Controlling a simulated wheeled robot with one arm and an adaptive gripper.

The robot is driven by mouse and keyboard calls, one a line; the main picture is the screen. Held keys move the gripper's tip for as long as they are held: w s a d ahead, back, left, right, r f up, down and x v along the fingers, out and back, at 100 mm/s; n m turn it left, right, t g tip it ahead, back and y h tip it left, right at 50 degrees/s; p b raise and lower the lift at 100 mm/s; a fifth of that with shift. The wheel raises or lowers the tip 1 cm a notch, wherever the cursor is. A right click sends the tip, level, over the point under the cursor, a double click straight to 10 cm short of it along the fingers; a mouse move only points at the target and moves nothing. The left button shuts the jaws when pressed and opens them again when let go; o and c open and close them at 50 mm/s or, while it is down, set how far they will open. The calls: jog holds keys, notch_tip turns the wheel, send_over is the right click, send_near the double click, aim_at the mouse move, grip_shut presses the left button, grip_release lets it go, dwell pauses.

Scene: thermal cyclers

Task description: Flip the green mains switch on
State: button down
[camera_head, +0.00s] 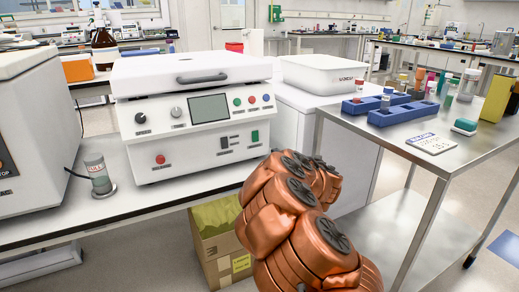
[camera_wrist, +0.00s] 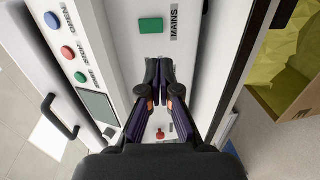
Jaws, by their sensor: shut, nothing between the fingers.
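The green mains switch (camera_head: 255,136) is at the lower right of the white machine's (camera_head: 190,112) front panel. In the wrist view the green switch (camera_wrist: 151,25) shows near the top, beside its MAINS label (camera_wrist: 173,24). My gripper (camera_wrist: 158,68) is shut and empty, its fingertips over the panel a little below the switch in that picture. They do not cover the switch. I cannot tell how far they are from the panel. In the head view my copper-coloured arm reaches toward the machine's right side, and the gripper is hidden.
The panel also has a screen (camera_head: 209,108), knobs and a red button (camera_head: 160,159). A clear container (camera_head: 98,174) stands at the machine's left. A cardboard box (camera_head: 222,240) is below the bench. A metal table (camera_head: 400,145) with blue racks stands at the right.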

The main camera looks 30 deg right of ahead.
aim_at(256, 141)
dwell(0.4)
jog(key=shift+w+d+f+b, duration=0.25)
jog(key=shift+w+b, duration=0.25)
jog(key=shift+w, duration=1.8)
jog(key=shift+w+d+f+b, duration=0.15)
jog(key=shift+w+f+b, duration=0.3)
jog(key=shift+w, duration=1.8)
jog(key=shift+w+d+f+b, duration=0.25)
jog(key=shift+w+b, duration=0.25)
jog(key=shift+w, duration=1.8)
jog(key=shift+w+f, duration=0.1)
jog(key=shift+w+a+f+b, duration=0.1)
jog(key=shift+w+f+b, duration=0.15)
jog(key=shift+b, duration=0.95)
jog(key=shift+r+t, duration=0.3)
jog(key=shift+r, duration=0.05)
jog(key=shift+s, duration=0.1)
